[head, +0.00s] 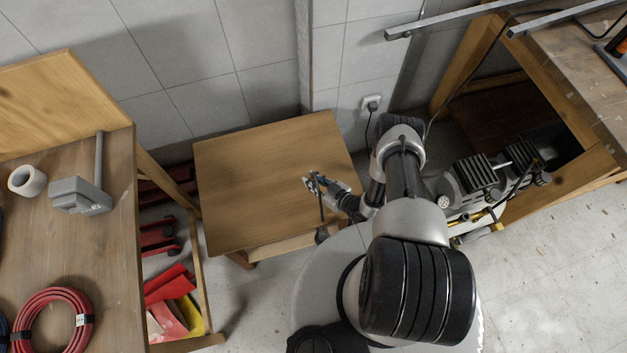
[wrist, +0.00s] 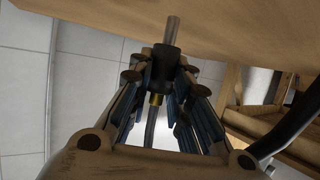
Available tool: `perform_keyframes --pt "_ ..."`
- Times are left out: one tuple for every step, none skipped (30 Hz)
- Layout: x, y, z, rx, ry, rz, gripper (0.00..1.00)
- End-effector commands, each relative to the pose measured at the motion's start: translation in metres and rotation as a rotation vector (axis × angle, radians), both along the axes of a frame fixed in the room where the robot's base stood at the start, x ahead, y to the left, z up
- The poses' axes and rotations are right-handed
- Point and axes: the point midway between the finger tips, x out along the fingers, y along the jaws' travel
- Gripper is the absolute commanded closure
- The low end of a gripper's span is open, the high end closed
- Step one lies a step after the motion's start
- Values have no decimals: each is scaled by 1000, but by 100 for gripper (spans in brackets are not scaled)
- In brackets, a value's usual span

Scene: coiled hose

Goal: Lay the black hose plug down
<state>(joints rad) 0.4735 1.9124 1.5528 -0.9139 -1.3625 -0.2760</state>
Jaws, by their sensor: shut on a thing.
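The black hose plug (wrist: 164,68) is between the fingertips of my gripper (wrist: 160,84) in the wrist view. A grey metal tip stands out at its far end, and a brass collar with a grey hose or rod (wrist: 151,125) runs back between the fingers. In the head view my gripper (head: 317,183) is at the right part of a small wooden table (head: 240,185), seen from above. The plug is too small there to make out clearly. I cannot tell whether the plug touches the table.
A workbench (head: 110,250) at the left holds a coiled red hose (head: 52,318), a white roll (head: 27,180) and a grey box-like tool (head: 80,195). Another wooden bench (head: 570,70) stands at the right. The small table's left part is clear. A wall socket (head: 371,103) is behind.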

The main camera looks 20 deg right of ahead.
Motion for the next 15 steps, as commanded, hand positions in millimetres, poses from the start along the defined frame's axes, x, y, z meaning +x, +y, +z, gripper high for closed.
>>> perform_keyframes --pt "0 0 0 0 0 0 100" --pt "0 0 0 0 0 0 100" --pt "0 0 0 0 0 0 100" --pt "0 0 0 0 0 0 100" --pt "0 0 0 0 0 0 100" --pt "0 0 0 0 0 0 100" --pt "0 0 -1 0 0 0 100" --pt "0 0 -1 0 0 0 100" --pt "0 0 -2 0 0 0 100" --pt "0 0 -3 0 0 0 100" --pt "0 0 -3 0 0 0 100" --pt "0 0 -4 0 0 0 100" --pt "0 0 -5 0 0 0 100" --pt "0 0 -5 0 0 0 100" --pt "0 0 -6 0 0 0 100"
